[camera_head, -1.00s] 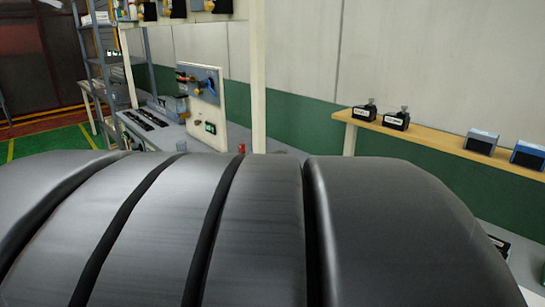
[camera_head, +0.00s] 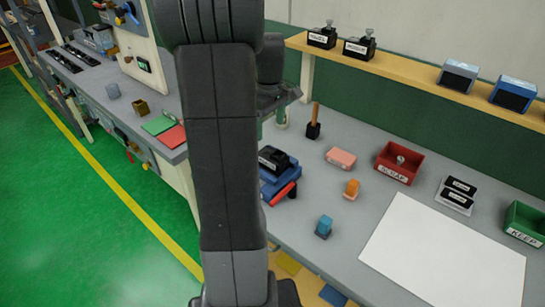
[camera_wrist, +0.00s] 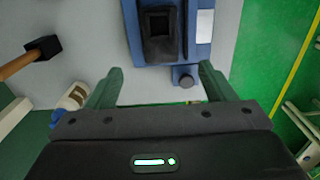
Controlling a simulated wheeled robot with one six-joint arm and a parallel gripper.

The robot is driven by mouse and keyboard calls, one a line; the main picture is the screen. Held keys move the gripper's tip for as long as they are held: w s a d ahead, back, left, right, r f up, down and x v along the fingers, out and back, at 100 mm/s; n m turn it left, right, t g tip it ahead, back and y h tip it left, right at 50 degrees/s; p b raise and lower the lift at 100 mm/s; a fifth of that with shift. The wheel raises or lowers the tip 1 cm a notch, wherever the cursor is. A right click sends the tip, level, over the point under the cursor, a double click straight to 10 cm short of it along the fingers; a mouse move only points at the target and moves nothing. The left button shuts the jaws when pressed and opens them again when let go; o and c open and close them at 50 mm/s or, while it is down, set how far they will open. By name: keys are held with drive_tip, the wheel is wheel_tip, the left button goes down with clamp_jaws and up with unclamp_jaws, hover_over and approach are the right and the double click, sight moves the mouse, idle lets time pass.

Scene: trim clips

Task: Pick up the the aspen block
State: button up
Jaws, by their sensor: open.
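I cannot pick out a block that is clearly the aspen block in either view. On the grey bench (camera_head: 295,215) in the head view are a pink block (camera_head: 341,158), a small orange piece (camera_head: 351,188) and a small blue piece (camera_head: 324,227). My gripper (camera_wrist: 160,82) is open and empty in the wrist view, its two green fingers apart. It is near a blue device with a black top (camera_wrist: 160,30), which lies beyond the fingertips. In the head view my arm hides most of the gripper and part of the bench.
A mallet (camera_head: 314,125), a red scrap tray (camera_head: 398,162), a green keep tray (camera_head: 525,222) and a white sheet (camera_head: 445,255) are on the bench. A wooden shelf (camera_head: 420,75) holds several devices. Green floor lies to the left.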

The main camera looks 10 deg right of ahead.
hover_over(270, 153)
wheel_tip(270, 153, down, 4)
drive_tip(key=shift+w+f, duration=0.15)
drive_tip(key=shift+f, duration=0.05)
drive_tip(key=shift+f+p, duration=0.8)
drive_tip(key=shift+f, duration=2.1)
drive_tip(key=c, duration=1.2)
drive_tip(key=shift+o, duration=0.2)
drive_tip(key=shift+r, duration=0.15)
